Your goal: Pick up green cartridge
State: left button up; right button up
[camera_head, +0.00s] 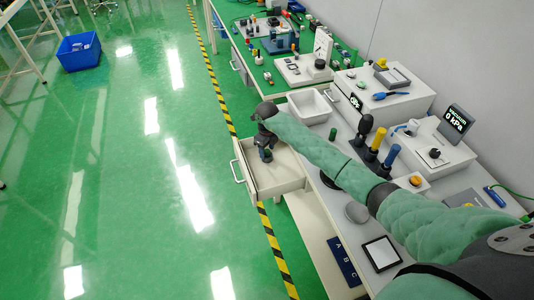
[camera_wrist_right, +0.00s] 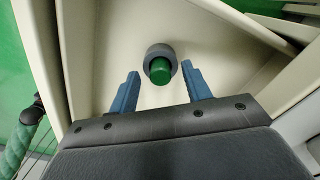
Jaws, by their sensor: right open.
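The green cartridge (camera_wrist_right: 160,70) shows in the right wrist view, with a grey collar around its far end. It is inside the open drawer (camera_wrist_right: 105,48), over the pale drawer floor. My right gripper (camera_wrist_right: 161,82) is open, with its blue fingers on either side of the cartridge's near end and a visible gap to each. I cannot tell how far the fingertips are above it. My left gripper is not in view.
The drawer's walls stand close around my right gripper. The workbench above holds a white bin (camera_head: 309,107), blue and yellow handled tools (camera_head: 376,148) and a vacuum display (camera_head: 456,122). A blue crate (camera_head: 79,51) stands on the floor at far left. The green floor left of the drawer is clear.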

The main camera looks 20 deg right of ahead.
jog(key=shift+f, duration=0.15)
jog(key=shift+c, duration=0.2)
grip_shut()
